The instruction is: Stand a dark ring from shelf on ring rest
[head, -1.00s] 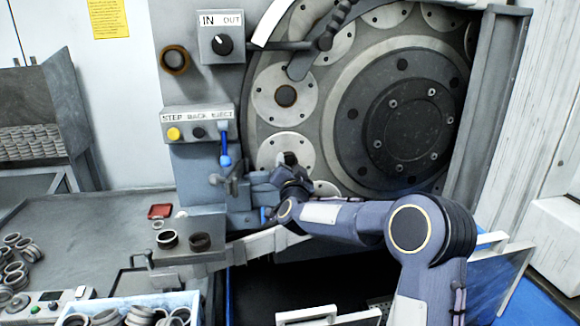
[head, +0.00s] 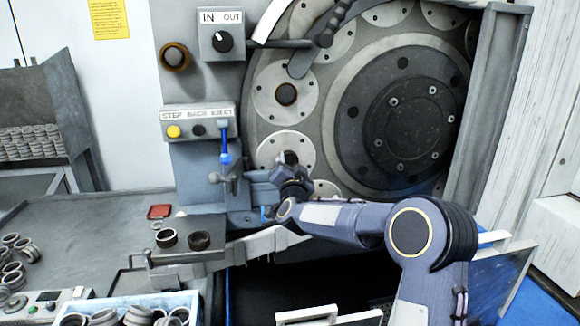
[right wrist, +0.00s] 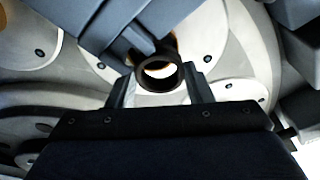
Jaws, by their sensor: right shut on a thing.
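My right gripper (head: 284,167) is at the front of the grinder, by the lower round plate of its wheel. In the right wrist view the gripper (right wrist: 160,88) is shut on a dark ring (right wrist: 158,84), its hole facing the camera. A blue-grey bracket (right wrist: 105,28) of the machine is right by the ring; I cannot tell whether they touch. In the head view the held ring is hard to make out. I cannot clearly pick out the ring rest. My left gripper is out of view.
The grinder wheel (head: 340,60) fills the back. A blue-tipped lever (head: 225,145) hangs left of my gripper, below the button box (head: 195,120). A bin (head: 180,300) of rings is at the front left. Loose rings (head: 15,262) lie on the grey table (head: 90,225).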

